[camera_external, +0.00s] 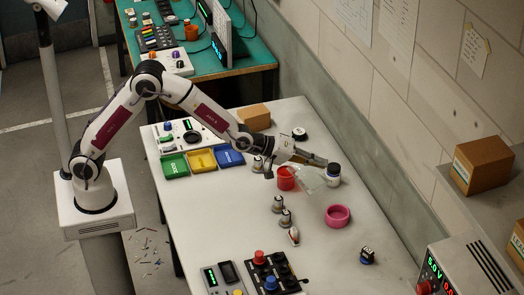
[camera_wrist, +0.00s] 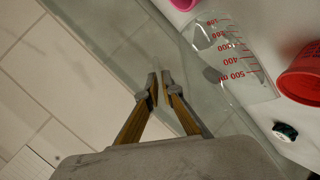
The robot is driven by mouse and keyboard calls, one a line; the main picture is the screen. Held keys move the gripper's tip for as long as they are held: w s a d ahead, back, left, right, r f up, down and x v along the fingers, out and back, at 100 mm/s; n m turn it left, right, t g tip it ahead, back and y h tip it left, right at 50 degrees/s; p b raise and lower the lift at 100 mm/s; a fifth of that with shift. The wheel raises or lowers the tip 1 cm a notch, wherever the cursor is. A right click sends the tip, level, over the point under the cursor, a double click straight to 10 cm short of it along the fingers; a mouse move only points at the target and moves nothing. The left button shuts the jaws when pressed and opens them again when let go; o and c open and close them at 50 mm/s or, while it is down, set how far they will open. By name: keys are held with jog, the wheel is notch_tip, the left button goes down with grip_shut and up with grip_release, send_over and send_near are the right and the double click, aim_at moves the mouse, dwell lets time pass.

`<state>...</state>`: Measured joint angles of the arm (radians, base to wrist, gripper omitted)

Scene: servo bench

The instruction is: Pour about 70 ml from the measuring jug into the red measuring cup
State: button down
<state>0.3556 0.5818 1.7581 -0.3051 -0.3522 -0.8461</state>
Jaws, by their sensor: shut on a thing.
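The clear measuring jug (camera_external: 311,181) hangs below my gripper (camera_external: 318,161), tilted, with one end close to the red measuring cup (camera_external: 286,178). In the wrist view the jug (camera_wrist: 236,66) shows red graduations, and its wide end points toward the red cup (camera_wrist: 303,76) at the right edge. My gripper's fingers (camera_wrist: 160,88) are nearly together in the wrist view, closed on a thin pale part, seemingly the jug's handle. The cup stands upright on the bench in the external view. The liquid level in jug and cup cannot be made out.
A white jar with a dark lid (camera_external: 333,174) stands just right of the jug. A pink ring-shaped dish (camera_external: 338,215) and several small weights (camera_external: 278,204) are nearer the front. Coloured trays (camera_external: 202,160) lie left.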

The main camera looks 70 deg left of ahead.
jog(key=shift+s+a+r+n+t+h, duration=0.1)
jog(key=shift+s+a+n+t+h, duration=0.25)
jog(key=shift+a, duration=0.2)
dwell(0.7)
jog(key=shift+s+a+r+n+t+h+b, duration=0.2)
jog(key=shift+a+r+n+t+h+b, duration=0.3)
jog(key=shift+b, duration=0.55)
dwell(1.9)
jog(key=shift+a, duration=0.1)
jog(key=shift+w+d+f+m+g+y, duration=0.25)
jog(key=shift+d+f+m+g+y, duration=0.2)
jog(key=shift+d+y, duration=0.15)
jog(key=shift+w+d+f+m+g+y, duration=0.1)
jog(key=shift+w+d+m+g+y, duration=0.25)
jog(key=shift+d+m+g, duration=0.25)
jog(key=shift+w+d+f, duration=0.1)
jog(key=shift+d+f, duration=0.25)
jog(key=shift+f, duration=0.2)
jog(key=shift+w+d+f+m+g+y, duration=0.25)
jog(key=shift+d+f+m+g+y, duration=0.2)
jog(key=shift+f+y, duration=0.2)
dwell(1.3)
